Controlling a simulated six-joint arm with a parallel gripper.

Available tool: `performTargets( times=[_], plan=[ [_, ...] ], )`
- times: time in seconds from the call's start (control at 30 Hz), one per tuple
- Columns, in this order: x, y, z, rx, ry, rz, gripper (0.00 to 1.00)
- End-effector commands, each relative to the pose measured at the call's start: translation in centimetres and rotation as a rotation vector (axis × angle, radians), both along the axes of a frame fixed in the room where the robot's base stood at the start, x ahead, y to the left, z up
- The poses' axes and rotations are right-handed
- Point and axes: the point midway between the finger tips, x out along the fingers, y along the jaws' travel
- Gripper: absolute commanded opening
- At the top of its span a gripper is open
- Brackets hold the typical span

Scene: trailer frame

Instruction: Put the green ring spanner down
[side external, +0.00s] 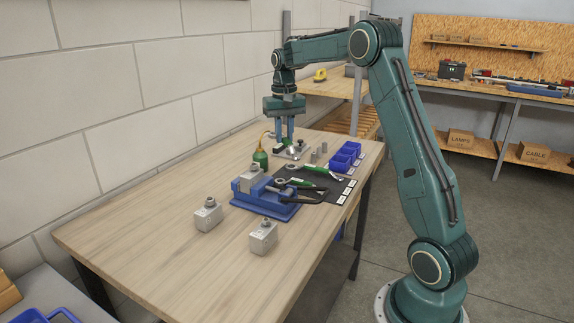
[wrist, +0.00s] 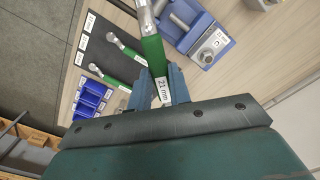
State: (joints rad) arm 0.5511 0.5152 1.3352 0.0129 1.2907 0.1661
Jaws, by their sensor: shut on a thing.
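My gripper (wrist: 162,88) is shut on the green handle of a spanner (wrist: 153,50), which carries a white "21 mm" label. Its steel shank runs out of the top of the wrist view, so its far end is hidden there.
A blue vise (side external: 266,207) stands near the mat's front. Blue bins (side external: 346,154) are by the right edge. A green oil can (side external: 260,158) stands left of my gripper. Two metal blocks (side external: 208,214) (side external: 263,238) stand nearer. The bench's near left (side external: 140,240) is clear.

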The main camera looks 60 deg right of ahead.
Motion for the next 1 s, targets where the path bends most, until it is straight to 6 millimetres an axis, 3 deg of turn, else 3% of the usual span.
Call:
performTargets(
  times=[1.0],
  plan=[
    [0.2, -7.4, 1.6, -0.003, -0.004, -1.235, 0.0]
  ],
)
